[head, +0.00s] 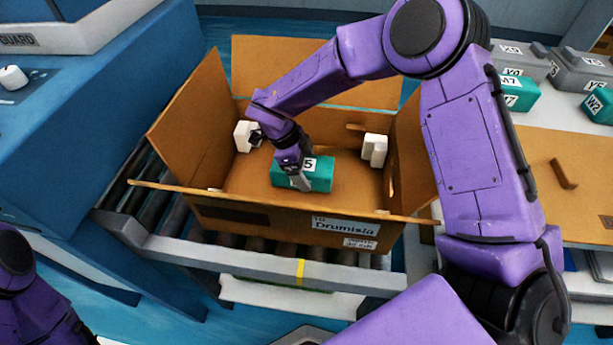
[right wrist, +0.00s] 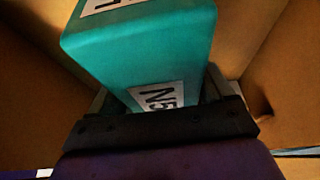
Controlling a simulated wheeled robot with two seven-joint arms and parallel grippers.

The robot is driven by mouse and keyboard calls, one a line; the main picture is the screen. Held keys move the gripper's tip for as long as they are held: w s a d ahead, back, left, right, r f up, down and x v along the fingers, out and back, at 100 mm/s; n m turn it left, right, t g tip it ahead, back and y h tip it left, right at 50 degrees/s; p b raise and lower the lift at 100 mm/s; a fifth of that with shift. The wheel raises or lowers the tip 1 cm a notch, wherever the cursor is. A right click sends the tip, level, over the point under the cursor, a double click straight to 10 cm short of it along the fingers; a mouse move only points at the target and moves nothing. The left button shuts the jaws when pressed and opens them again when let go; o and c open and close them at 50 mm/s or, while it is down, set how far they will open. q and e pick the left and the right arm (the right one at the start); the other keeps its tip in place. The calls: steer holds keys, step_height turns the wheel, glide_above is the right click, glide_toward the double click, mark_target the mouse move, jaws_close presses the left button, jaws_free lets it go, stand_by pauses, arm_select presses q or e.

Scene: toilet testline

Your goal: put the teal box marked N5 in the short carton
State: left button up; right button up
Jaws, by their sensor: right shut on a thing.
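The teal box marked N5 (head: 320,178) is inside the open short carton (head: 270,210), near the middle of its floor. In the right wrist view the teal box (right wrist: 145,50) fills the middle, with its N5 label close to the jaws. My right gripper (head: 300,178) reaches down into the carton and is shut on the box. Whether the box touches the carton floor is hard to tell. The carton's flaps stand open, and its front reads "Drumisla". At the lower left a part of my left arm shows, but its gripper does not.
White blocks (head: 375,150) sit inside the carton at its left and right. The carton stands on a roller conveyor (head: 250,262). A blue machine (head: 60,110) is at left.

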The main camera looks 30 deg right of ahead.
step_height(320, 180, down, 3)
steer(key=shift+r, duration=0.1)
steer(key=shift+s, duration=0.1)
steer(key=o, duration=1.1)
steer(key=shift+o, duration=0.2)
steer(key=p+v, duration=0.1)
steer(key=v, duration=1.1)
steer(key=shift+r, duration=0.1)
